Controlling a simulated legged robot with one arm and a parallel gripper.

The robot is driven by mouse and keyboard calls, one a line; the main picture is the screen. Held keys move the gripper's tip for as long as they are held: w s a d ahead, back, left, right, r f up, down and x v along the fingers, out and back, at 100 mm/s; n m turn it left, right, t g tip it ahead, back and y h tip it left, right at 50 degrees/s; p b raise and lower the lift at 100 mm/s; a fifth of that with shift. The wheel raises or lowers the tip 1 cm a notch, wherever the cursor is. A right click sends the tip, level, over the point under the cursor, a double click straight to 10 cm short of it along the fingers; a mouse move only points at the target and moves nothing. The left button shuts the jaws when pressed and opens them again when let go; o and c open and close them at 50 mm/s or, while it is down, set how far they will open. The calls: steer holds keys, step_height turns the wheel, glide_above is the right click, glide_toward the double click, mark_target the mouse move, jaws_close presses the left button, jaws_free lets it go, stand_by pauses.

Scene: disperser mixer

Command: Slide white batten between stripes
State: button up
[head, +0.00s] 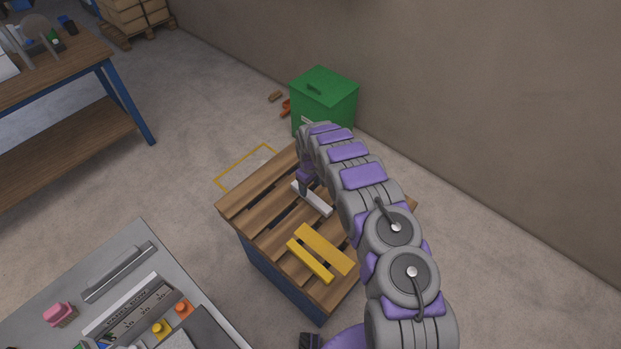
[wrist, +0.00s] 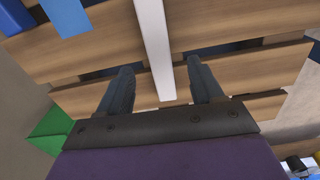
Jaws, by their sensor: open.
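The white batten (head: 317,200) lies on a slatted wooden tabletop, apart from two yellow stripes (head: 325,249) nearer the front. In the wrist view the batten (wrist: 153,40) runs from the top edge down between my fingers. My gripper (wrist: 163,82) is open, with one finger on each side of the batten and a visible gap to each. In the head view my gripper (head: 304,185) is at the batten's far left end, partly hidden by my arm. Blue strips (wrist: 72,16) show at the top left of the wrist view; I cannot match them to the yellow stripes.
The slatted table (head: 262,205) has gaps between its boards. A green bin (head: 324,100) stands behind it by the wall. A grey bench (head: 70,315) with small items is at the lower left, and a wooden workbench (head: 60,70) at the upper left.

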mark_target(311, 196)
step_height(311, 196, down, 7)
steer(key=shift+d+f+b, duration=0.15)
steer(key=shift+f+b, duration=0.05)
steer(key=shift+b, duration=0.55)
steer(key=shift+c, duration=0.4)
steer(key=c, duration=1)
steer(key=shift+s+d+p, duration=1.45)
steer(key=shift+s+d, duration=0.2)
steer(key=shift+d, duration=0.55)
steer(key=shift+s+d+p, duration=1.5)
steer(key=shift+s+d, duration=0.15)
steer(key=shift+d, duration=0.5)
steer(key=shift+s+d+p, duration=1.45)
steer(key=shift+s+d, duration=0.2)
steer(key=shift+d, duration=0.55)
steer(key=shift+c, duration=0.2)
steer(key=o, duration=1.2)
